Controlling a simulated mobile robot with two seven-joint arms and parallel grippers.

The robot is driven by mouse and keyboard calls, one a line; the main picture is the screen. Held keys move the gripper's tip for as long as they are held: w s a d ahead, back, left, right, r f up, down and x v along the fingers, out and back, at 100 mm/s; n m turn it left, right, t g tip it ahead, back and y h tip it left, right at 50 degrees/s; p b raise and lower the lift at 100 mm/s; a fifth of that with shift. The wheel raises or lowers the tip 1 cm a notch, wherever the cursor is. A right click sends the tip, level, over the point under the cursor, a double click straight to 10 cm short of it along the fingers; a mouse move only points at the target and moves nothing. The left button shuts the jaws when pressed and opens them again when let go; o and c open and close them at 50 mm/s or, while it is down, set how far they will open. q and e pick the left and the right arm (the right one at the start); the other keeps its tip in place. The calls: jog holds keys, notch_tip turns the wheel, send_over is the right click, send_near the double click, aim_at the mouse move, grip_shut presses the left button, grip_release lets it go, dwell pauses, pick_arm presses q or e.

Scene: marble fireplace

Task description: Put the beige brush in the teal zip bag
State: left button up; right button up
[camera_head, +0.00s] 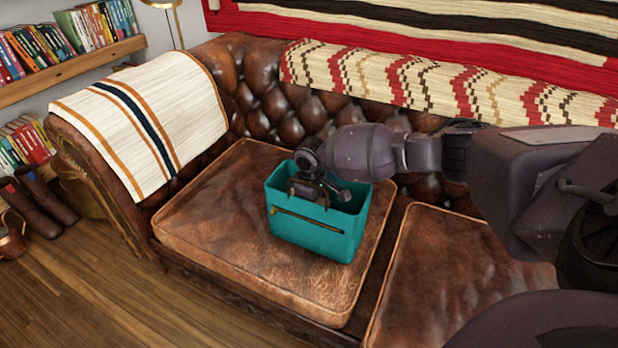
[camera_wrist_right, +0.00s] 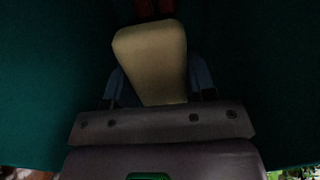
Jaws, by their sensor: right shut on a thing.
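The teal zip bag (camera_head: 316,232) stands upright and open at the top on the left leather seat cushion, with a zip across its front. My right gripper (camera_head: 311,196) reaches in from the right and points down into the bag's mouth. In the right wrist view, the beige brush (camera_wrist_right: 150,58) sits between the fingers of my right gripper (camera_wrist_right: 157,88), which is shut on it. Dark teal bag walls rise on both sides of it there. In the head view the brush is hidden inside the bag. My left gripper is not in view.
The bag rests on the brown leather sofa's cushion (camera_head: 200,225), with a second cushion (camera_head: 440,270) to the right. A striped blanket (camera_head: 150,125) covers the left armrest. A patterned throw (camera_head: 430,85) lies along the backrest. Bookshelves (camera_head: 70,68) stand at the left.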

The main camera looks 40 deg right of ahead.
notch_tip(320, 180, down, 5)
jog(key=shift+s+f+b, duration=0.1)
jog(key=shift+b, duration=0.6)
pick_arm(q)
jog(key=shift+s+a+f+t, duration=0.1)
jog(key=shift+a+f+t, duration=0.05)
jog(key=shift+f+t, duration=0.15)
pick_arm(e)
jog(key=o, duration=1)
jog(key=shift+f, duration=0.1)
